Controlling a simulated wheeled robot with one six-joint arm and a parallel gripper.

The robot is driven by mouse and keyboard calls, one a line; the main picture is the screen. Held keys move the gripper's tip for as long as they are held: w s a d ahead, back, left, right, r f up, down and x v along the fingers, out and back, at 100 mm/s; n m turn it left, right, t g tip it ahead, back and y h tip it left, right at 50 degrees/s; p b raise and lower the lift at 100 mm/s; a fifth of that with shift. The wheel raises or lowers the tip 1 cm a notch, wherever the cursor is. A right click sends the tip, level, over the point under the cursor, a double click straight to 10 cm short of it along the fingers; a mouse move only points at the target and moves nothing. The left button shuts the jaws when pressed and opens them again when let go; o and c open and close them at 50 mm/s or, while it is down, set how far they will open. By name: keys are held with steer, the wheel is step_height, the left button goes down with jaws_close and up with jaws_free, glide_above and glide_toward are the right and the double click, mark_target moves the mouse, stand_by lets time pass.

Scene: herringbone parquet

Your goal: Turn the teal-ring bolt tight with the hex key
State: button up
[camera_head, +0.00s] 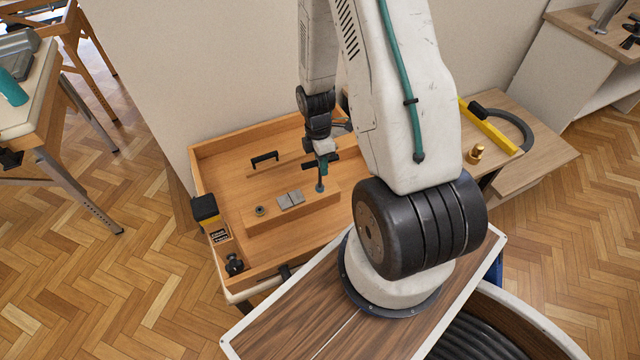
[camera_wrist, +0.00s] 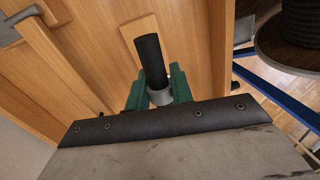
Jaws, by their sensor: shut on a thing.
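My gripper (camera_head: 322,168) is over the wooden block on the bench. Its green fingers (camera_wrist: 158,93) are shut around the grey collar of the hex key, whose black cylindrical part (camera_wrist: 150,60) extends beyond them in the wrist view. In the head view the tool stands roughly upright, and the teal-ring bolt (camera_head: 320,188) shows at its lower end on the block (camera_head: 290,212). Whether the key's tip sits fully in the bolt head is hidden. In the wrist view the bolt is not visible.
A grey hinge plate (camera_head: 290,199) and another bolt (camera_head: 260,211) are on the block to the left. A black handle (camera_head: 264,159) lies behind. The tray's raised wooden rim (camera_head: 205,190) surrounds the work area. A yellow level (camera_head: 488,126) and brass piece (camera_head: 475,154) lie at right.

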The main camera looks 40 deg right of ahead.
jaws_close()
steer(key=shift+r, duration=3.05)
